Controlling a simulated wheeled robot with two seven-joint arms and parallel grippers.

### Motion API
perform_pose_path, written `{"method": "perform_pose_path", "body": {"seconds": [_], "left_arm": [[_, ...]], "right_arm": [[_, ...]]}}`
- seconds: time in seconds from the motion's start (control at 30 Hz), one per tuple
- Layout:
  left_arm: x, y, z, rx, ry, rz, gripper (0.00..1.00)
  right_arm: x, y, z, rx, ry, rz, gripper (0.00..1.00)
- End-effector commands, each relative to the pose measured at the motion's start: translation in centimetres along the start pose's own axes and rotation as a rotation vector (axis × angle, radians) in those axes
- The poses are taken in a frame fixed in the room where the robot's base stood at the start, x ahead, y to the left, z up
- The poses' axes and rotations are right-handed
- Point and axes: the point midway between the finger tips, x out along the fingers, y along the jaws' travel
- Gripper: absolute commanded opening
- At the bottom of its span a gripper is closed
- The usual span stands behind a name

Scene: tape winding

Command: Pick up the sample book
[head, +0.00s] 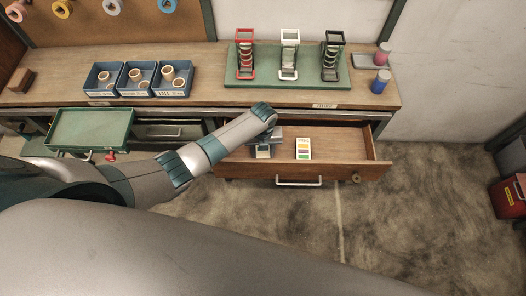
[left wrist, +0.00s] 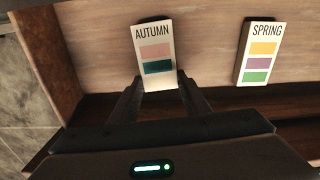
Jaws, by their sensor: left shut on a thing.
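A white sample book marked AUTUMN (left wrist: 155,50), with a pink and a dark teal swatch, stands in the left wrist view between the fingers of my left gripper (left wrist: 160,84). The gripper is shut on its lower part. In the head view my left gripper (head: 265,146) is inside the open wooden drawer (head: 345,150) and largely covers this book (head: 263,153). A second book marked SPRING (left wrist: 260,53), with orange, purple and green swatches, is to the right, apart from the gripper. It also shows in the head view (head: 303,148). My right gripper is not in view.
The workbench (head: 210,95) above the drawer holds blue bins (head: 137,80) of tape rolls and a green board (head: 262,77) with several dispensers. A green tray (head: 90,130) sits at the left. The drawer's right part is clear.

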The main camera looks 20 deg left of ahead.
Motion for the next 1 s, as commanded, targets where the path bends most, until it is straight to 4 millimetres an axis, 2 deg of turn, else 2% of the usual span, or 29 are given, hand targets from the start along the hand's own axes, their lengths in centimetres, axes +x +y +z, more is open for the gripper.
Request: {"method": "perform_pose_path", "body": {"seconds": [0.27, 0.6, 0.8, 1.0], "left_arm": [[-2.9, 0.0, 0.1, 0.002, -0.003, -0.001, 0.2], [-7.8, 0.0, 0.1, 0.002, -0.003, -0.001, 0.2], [-9.2, 0.0, 0.0, 0.001, 0.0, 0.0, 0.2], [-9.4, 0.0, 0.0, 0.001, 0.0, 0.0, 0.2]], "right_arm": [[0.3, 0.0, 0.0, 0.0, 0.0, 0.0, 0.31], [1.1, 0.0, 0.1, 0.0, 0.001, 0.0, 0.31], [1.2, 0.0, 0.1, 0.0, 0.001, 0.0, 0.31], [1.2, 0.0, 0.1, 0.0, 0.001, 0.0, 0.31]]}}
